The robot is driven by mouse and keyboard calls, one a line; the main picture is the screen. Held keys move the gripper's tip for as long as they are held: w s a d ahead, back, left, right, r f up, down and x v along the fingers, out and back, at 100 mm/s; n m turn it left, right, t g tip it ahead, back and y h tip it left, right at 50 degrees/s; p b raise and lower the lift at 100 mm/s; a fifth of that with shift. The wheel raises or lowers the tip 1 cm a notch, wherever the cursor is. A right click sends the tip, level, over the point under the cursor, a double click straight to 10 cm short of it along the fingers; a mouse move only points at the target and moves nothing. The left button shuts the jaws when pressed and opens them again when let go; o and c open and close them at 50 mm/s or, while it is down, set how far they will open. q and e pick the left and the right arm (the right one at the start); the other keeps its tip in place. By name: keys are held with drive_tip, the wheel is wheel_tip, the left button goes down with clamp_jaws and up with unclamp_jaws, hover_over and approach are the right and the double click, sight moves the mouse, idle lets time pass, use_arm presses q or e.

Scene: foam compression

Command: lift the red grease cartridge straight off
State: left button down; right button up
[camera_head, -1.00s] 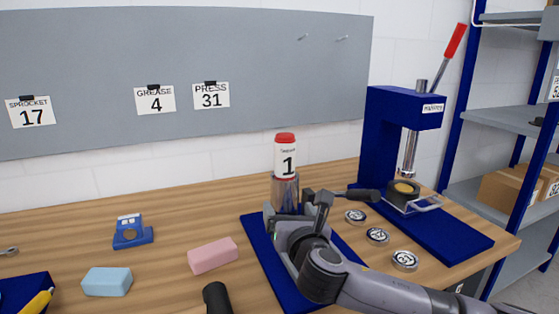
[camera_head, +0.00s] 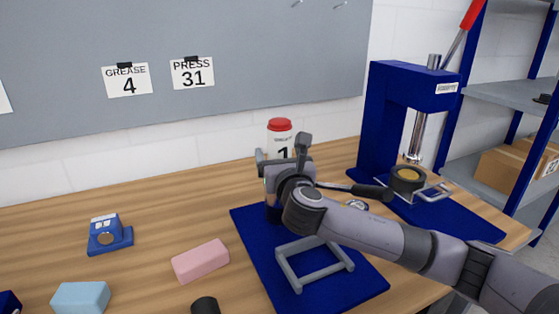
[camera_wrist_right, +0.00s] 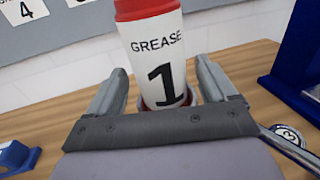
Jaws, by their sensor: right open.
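The grease cartridge (camera_head: 279,126) has a red cap and a white body and stands upright on the blue base plate's far end. In the right wrist view the cartridge (camera_wrist_right: 155,55) reads "GREASE 1". My right gripper (camera_head: 281,156) is open, with one finger on each side of the cartridge. In the wrist view the right gripper (camera_wrist_right: 160,75) shows gaps between both fingers and the white body. The cartridge's lower part is mostly hidden by my gripper in the head view. My left gripper is not in view.
The blue base plate (camera_head: 345,288) carries a grey frame handle (camera_head: 315,268). A blue press (camera_head: 385,130) with a red-tipped lever stands to the right. A pink block (camera_head: 201,261), a light blue block (camera_head: 81,297) and a blue device (camera_head: 108,238) lie left. Bare table lies between.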

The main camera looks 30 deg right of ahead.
drive_tip(key=shift+x, duration=1.7)
drive_tip(key=shift+r, duration=0.1)
drive_tip(key=shift+s, duration=0.1)
drive_tip(key=shift+c, duration=0.4)
drive_tip(key=c, duration=1)
drive_tip(key=shift+r, duration=0.1)
drive_tip(key=c, duration=0.4)
drive_tip(key=shift+o, duration=0.2)
drive_tip(key=shift+d+r, duration=0.1)
